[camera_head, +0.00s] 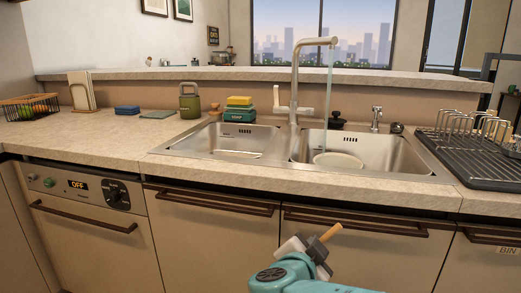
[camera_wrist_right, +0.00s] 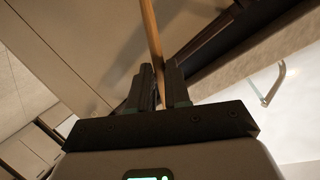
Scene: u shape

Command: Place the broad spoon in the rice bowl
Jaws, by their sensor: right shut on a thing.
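My right gripper (camera_head: 318,245) is low in front of the cabinet doors, below the counter's front edge. It is shut on a thin wooden handle (camera_head: 331,232), which seems to be the broad spoon's. In the right wrist view the wooden stick (camera_wrist_right: 151,30) runs up from between the fingers (camera_wrist_right: 160,88); its broad end cannot be made out. A round whitish dish (camera_head: 338,161) lies in the right sink basin under the running tap; I cannot tell whether it is the rice bowl. No other bowl is clear. My left gripper is out of view.
The sink (camera_head: 245,145) has a tall tap (camera_head: 296,80) between its basins. A dark dish rack (camera_head: 470,155) stands on the right. Sponges (camera_head: 240,101), a green canister (camera_head: 190,104) and a wire basket (camera_head: 30,107) stand further left. Counter space (camera_head: 100,140) on the left is clear.

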